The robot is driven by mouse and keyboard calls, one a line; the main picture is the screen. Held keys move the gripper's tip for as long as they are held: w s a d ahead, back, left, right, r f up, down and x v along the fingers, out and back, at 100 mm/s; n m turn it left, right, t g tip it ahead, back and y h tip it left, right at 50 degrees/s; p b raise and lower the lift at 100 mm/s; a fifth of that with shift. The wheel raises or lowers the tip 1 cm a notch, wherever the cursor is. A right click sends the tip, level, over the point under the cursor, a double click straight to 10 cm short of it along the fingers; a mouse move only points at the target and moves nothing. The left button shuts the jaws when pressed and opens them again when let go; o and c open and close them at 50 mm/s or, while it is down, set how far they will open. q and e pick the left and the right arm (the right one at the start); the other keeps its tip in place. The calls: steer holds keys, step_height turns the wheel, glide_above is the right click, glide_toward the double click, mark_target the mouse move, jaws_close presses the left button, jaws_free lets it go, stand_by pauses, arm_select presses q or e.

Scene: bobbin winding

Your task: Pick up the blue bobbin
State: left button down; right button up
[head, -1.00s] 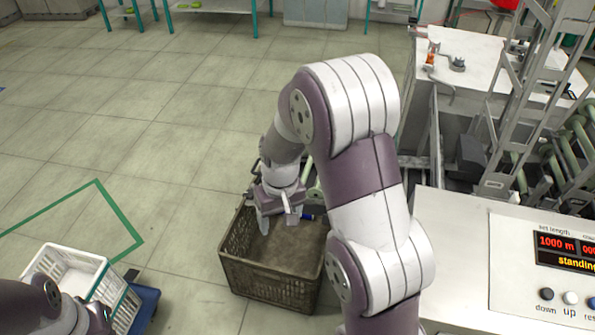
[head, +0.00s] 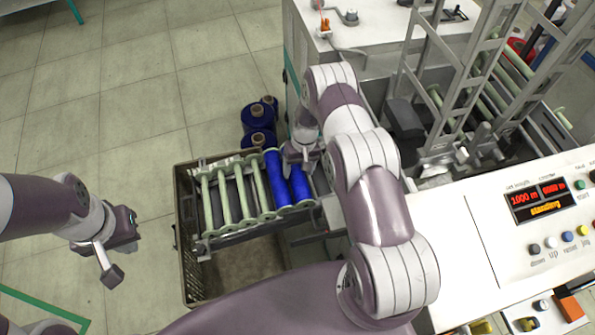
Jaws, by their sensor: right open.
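One blue bobbin (head: 276,182) is on the left, the other blue bobbin (head: 299,184) on the right. My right gripper (head: 303,163) is open, over the far end of the right-hand blue bobbin. Its fingers are small and partly hidden, so I cannot tell whether they touch it. My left gripper (head: 112,268) hangs over the floor at the left, well away from the rack; its finger gap is not clear.
Several empty pale green bobbins (head: 227,196) fill the rack's left part. A brown crate (head: 184,262) is under and beside the rack. Blue thread spools (head: 257,138) are on the floor behind. A control panel (head: 500,235) is at the right. Floor at the left is open.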

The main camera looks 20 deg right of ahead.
steer(key=shift+s+f, duration=0.1)
steer(key=shift+f, duration=0.05)
steer(key=shift+a+f, duration=0.1)
steer(key=shift+w+f, duration=0.1)
steer(key=shift+w, duration=0.2)
steer(key=shift+c, duration=1)
steer(key=c, duration=0.8)
